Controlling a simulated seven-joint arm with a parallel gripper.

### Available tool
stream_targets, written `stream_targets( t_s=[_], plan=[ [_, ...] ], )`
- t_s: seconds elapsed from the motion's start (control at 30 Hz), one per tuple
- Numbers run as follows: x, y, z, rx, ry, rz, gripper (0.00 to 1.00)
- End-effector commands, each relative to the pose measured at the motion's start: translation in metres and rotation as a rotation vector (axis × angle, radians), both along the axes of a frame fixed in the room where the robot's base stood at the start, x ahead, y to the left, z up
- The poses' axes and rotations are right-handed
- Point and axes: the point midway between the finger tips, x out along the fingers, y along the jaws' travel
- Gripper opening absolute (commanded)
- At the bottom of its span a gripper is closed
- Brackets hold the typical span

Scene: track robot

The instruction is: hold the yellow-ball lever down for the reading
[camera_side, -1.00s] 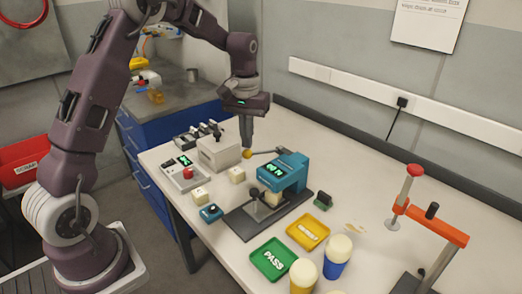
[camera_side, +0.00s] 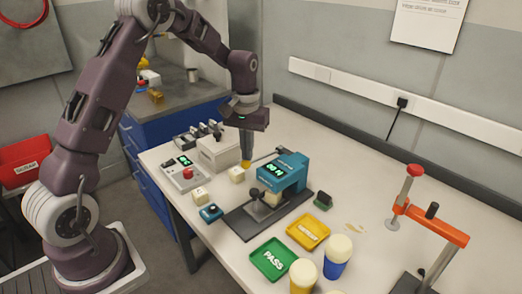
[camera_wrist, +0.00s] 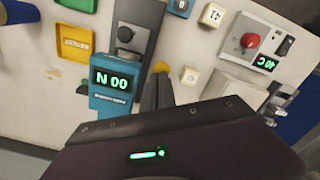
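The yellow ball (camera_side: 246,164) is the end knob of a thin dark lever running to the teal press (camera_side: 283,172). My gripper (camera_side: 246,158) points straight down with its slim fingers together, tips at the top of the ball. The lever slopes down toward the ball. The wrist view shows the ball (camera_wrist: 161,67) just beyond my fingertips (camera_wrist: 158,78), partly hidden by them. The press's green display (camera_wrist: 112,80) seems upside down there, showing N and two zero-like digits. A cream block (camera_side: 272,198) sits under the press head.
Cream lettered blocks (camera_side: 236,174) (camera_side: 199,194) stand near the lever, left of the press. A grey box (camera_side: 217,152) and a control box with a red button (camera_side: 186,174) are further left. Green PASS (camera_side: 272,259) and yellow (camera_side: 308,231) trays lie in front.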

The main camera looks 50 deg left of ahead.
Motion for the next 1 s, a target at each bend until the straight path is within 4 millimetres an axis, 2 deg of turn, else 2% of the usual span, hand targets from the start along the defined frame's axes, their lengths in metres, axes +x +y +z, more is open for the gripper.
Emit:
stream_targets(
  t_s=[0.63,1.0],
  plan=[
    [0.000,0.000,-0.026,0.000,0.001,0.000,0.00],
    [0.000,0.000,-0.026,0.000,0.001,0.000,0.00]
  ],
)
